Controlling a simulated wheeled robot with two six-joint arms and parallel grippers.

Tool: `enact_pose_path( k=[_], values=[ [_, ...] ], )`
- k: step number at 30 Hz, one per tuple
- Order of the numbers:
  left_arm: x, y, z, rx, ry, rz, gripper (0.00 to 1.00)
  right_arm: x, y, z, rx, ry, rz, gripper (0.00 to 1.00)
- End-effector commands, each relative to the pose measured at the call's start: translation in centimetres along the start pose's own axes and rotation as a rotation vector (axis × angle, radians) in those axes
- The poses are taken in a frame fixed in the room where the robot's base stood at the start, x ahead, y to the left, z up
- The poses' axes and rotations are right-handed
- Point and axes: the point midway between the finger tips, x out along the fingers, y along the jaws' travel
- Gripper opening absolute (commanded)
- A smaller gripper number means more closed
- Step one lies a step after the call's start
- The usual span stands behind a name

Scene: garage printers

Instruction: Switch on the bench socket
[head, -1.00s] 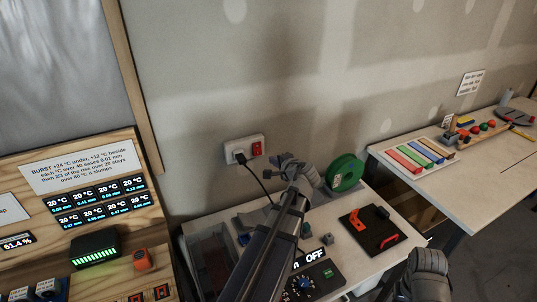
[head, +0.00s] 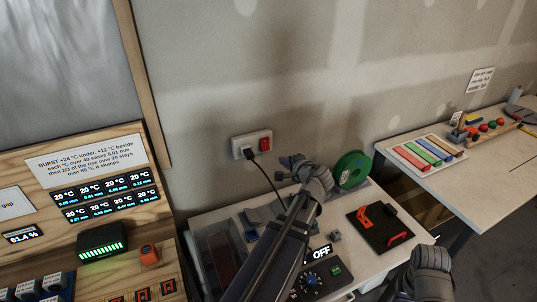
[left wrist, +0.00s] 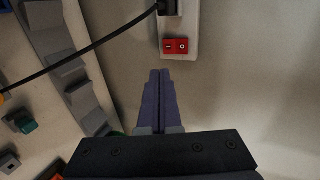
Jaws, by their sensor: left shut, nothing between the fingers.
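The bench socket (head: 251,151) is a white box on the wall with a black plug and a red switch (head: 265,144) at its right end. In the left wrist view the socket (left wrist: 192,22) shows at the top, with the red rocker switch (left wrist: 175,46) marked in white. My left gripper (head: 287,162) is shut and empty, just right of and below the socket in the head view. In the left wrist view its fingertips (left wrist: 160,73) point towards the switch, with a visible gap. Part of my right arm shows at the lower right; its fingers are not seen.
A black cable (head: 265,172) hangs from the plug to the bench (head: 360,278) below. A green spool (head: 351,169) stands right of my left wrist. A black control box (head: 322,277) reads OFF. A wooden panel (head: 130,136) with displays stands at left.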

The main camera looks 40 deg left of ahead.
Motion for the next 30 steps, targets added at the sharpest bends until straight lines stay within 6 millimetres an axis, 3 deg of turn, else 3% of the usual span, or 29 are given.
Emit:
enact_pose_path(
  k=[11,24,30],
  values=[
    [0.9,0.1,-0.1,-0.001,-0.001,0.000,0.00,0.5,0.0,0.0,0.000,0.000,0.000,0.50],
    [9.5,0.2,-0.2,-0.002,-0.002,0.000,0.00,4.1,-0.4,-0.2,0.000,0.000,0.000,0.50],
    [12.3,-0.7,-0.1,-0.001,-0.002,0.000,0.00,4.5,-0.4,-0.3,0.000,0.000,0.000,0.50]
  ],
)
